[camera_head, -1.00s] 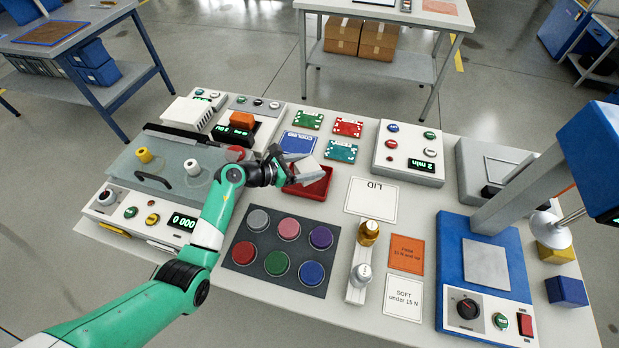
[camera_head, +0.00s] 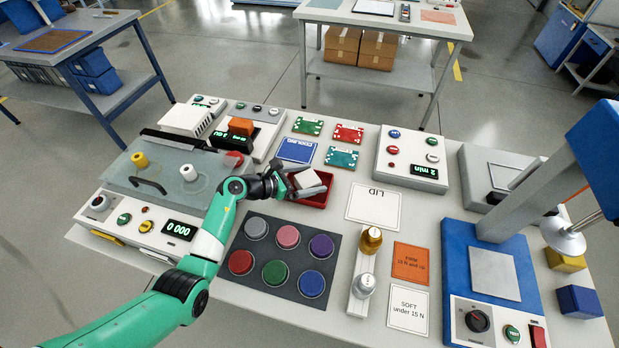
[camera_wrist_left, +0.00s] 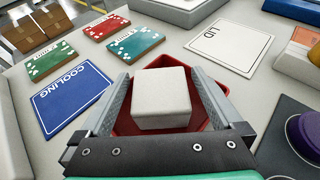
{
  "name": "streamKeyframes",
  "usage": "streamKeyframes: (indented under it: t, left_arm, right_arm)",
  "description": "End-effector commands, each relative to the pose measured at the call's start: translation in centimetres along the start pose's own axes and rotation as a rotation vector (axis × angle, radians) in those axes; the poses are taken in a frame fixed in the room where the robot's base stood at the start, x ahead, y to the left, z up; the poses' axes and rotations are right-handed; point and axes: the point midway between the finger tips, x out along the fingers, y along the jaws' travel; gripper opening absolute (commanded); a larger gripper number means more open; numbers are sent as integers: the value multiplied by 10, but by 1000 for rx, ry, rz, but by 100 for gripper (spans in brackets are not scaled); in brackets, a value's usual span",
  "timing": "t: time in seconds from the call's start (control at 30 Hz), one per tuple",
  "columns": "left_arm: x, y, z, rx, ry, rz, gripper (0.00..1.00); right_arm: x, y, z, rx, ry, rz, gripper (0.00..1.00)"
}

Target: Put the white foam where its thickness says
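The white foam (camera_head: 307,179) is a small off-white block at the red tray (camera_head: 322,200). In the left wrist view the foam (camera_wrist_left: 161,95) appears within the tray's red rim (camera_wrist_left: 213,104). My left gripper (camera_head: 300,183) is over the tray, with its fingers on either side of the foam. Red shows between the fingers and the block in the wrist view (camera_wrist_left: 162,85), so the gripper looks open around it. Whether a fingertip touches the foam is unclear. The FIRM card (camera_head: 410,263) and SOFT card (camera_head: 408,309) lie right of centre. My right gripper is not in view.
The dark pad with coloured discs (camera_head: 265,296) lies in front of the tray. The LID card (camera_head: 373,205) is to its right and the COOLING card (camera_head: 296,148) behind. A blue press (camera_head: 455,262) stands at the right. A metal weight stand (camera_head: 358,307) is near the cards.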

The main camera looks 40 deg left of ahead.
Motion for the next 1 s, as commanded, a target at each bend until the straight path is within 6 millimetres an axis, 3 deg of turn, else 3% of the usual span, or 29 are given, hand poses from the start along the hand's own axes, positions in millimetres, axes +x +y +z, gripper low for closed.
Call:
streamKeyframes:
  t: [0.23, 0.7, 1.0]
  left_arm:
    - [-6, 0, 5, -1, 0, 1, 100]
    - [-107, 1, 6, -1, -1, 3, 100]
    - [-122, 0, 3, 0, 0, -1, 100]
  right_arm:
    - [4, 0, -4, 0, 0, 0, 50]
    - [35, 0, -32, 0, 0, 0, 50]
    - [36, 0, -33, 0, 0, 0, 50]
